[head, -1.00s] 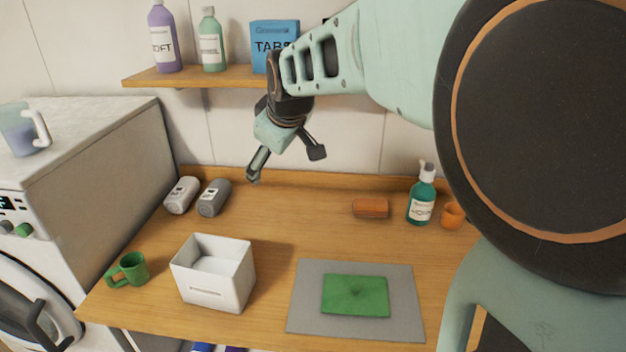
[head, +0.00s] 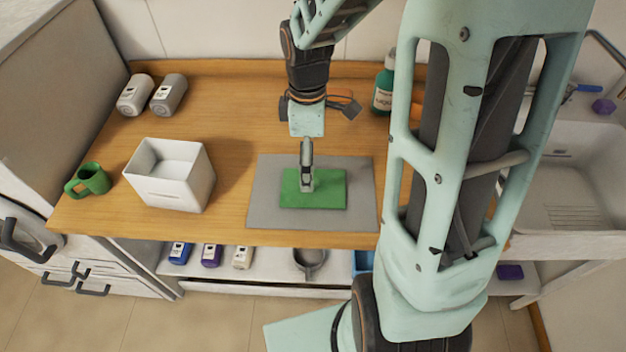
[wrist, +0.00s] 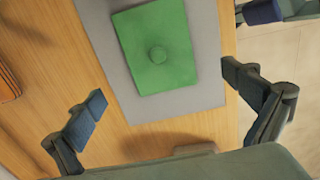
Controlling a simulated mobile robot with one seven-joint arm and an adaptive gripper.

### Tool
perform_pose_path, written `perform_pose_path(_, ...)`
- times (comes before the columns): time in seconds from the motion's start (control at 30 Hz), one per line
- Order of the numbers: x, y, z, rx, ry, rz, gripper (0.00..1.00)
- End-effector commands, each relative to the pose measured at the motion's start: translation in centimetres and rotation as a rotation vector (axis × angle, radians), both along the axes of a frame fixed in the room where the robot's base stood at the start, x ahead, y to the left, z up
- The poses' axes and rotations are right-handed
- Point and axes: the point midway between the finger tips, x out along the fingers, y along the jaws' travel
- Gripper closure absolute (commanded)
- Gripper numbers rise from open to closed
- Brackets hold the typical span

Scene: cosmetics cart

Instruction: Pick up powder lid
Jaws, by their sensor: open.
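A green rectangular lid (head: 330,192) with a small round knob lies flat on a grey mat (head: 265,212) on the wooden counter. In the wrist view the lid (wrist: 176,72) and its knob show beyond my fingers. My gripper (head: 326,148) is open and empty, pointing down above the mat area. One finger overlaps the lid in the head view, hiding part of it and the knob. In the wrist view my gripper (wrist: 165,90) has its two fingers wide apart, with the lid ahead and not between them. I see no contact.
A white open box (head: 170,185) and a green mug (head: 92,179) stand left of the mat. Two bottles lie at the back left. A teal pump bottle (head: 383,92) stands at the back right. A lower shelf (head: 270,262) holds small items.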

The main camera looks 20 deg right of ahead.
Motion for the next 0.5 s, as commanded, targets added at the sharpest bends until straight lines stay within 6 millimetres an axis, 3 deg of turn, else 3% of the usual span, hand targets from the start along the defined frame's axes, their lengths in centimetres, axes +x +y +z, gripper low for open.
perform_pose_path(0.1, -0.1, 0.0, -1.9, 0.000, 0.003, 0.000, 0.00)
perform_pose_path(0.33, -0.1, -0.3, -3.5, 0.000, 0.001, -0.002, 0.00)
perform_pose_path(0.5, -0.5, -1.0, -5.9, 0.000, 0.003, -0.002, 0.00)
